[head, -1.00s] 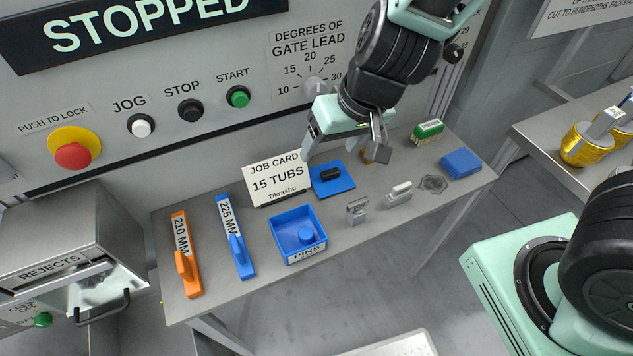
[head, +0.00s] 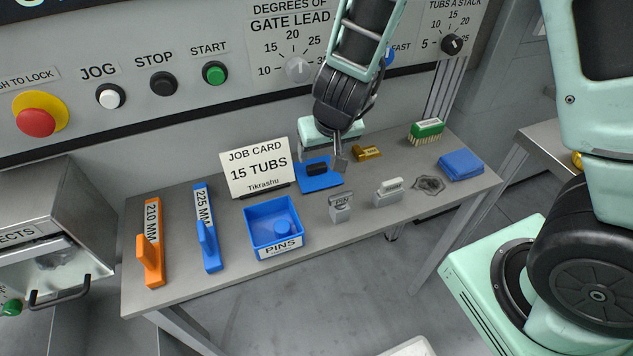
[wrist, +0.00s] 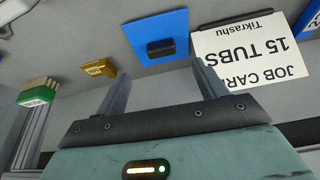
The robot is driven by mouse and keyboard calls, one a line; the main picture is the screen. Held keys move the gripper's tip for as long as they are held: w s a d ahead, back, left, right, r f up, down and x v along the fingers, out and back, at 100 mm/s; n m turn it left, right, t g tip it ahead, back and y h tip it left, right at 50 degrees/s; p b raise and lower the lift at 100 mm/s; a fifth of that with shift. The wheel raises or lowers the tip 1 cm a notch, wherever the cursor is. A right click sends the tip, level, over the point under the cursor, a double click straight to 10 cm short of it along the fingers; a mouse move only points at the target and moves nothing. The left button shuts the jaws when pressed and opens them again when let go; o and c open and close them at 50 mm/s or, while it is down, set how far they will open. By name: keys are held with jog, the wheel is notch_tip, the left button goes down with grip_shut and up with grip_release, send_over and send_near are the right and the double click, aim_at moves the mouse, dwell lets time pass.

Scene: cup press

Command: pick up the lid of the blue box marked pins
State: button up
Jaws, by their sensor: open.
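My gripper (head: 330,158) is over the lid's far side, above the bench. In the wrist view, my open gripper (wrist: 161,74) has empty, spread fingers, and the lid (wrist: 150,22) with its handle (wrist: 160,47) shows beyond and between them.
A job card (head: 257,168) stands left of the lid. A brass block (head: 367,153) and a green brush (head: 426,131) lie to its right. A grey PIN block (head: 340,208) and another grey block (head: 388,193) stand in front. The control panel rises behind.

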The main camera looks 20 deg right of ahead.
aim_at(317, 166)
jog(key=b+x, duration=0.3)
jog(key=x, duration=0.5)
jog(key=shift+a+b, duration=0.1)
jog(key=shift+b, duration=0.3)
jog(key=shift+r, duration=0.1)
jog(key=c, duration=1.1)
